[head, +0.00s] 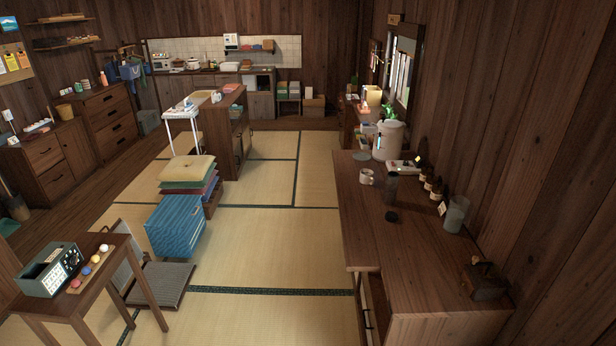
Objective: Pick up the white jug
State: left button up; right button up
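A large white jug-like vessel (388,140) stands upright at the far end of the long wooden table (430,270) on the right, close to the wall. A small white mug (366,177) stands in front of it. A grey, translucent-looking tall vessel (456,214) stands nearer, by the wall. I cannot tell for certain from its shape which vessel is the jug, but the large one is the whitest. Neither of my grippers is in view.
Tatami floor (270,240) is open between.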

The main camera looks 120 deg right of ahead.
aim_at(368, 178)
jog(key=z, duration=4.3)
jog(key=i+j+u, duration=0.25)
jog(key=i+j, duration=0.15)
jog(key=i+j+u, duration=0.3)
jog(key=i, duration=0.2)
jog(key=i+j+u, duration=0.25)
jog(key=i, duration=0.2)
jog(key=i+z, duration=0.25)
jog(key=i, duration=0.35)
jog(key=i+z, duration=0.2)
jog(key=i, duration=0.4)
jog(key=i+j+z, duration=0.25)
jog(key=i, duration=0.35)
jog(key=l, duration=0.1)
